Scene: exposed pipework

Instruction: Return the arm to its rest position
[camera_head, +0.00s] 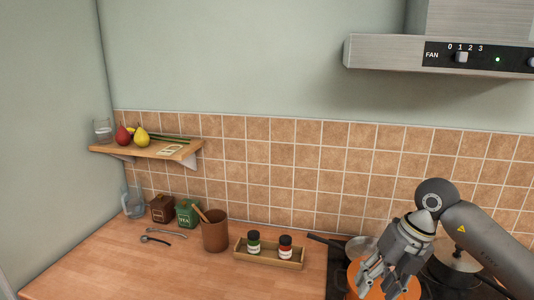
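My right arm comes in from the right edge, and its grey gripper (377,289) points down over the stove at the lower right. The fingers look apart, with orange showing between them, and I see nothing held. An orange pot (410,290) is beneath and behind the gripper, partly hidden by it. I cannot tell whether they touch. My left gripper is not in view.
A steel range hood (390,52) hangs above the stove. A lidded pot (455,256) stands behind my arm, and a pan handle (326,243) reaches left. A wooden tray (268,261) with two jars and a brown utensil crock (215,232) stand left. The front-left counter (150,275) is clear.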

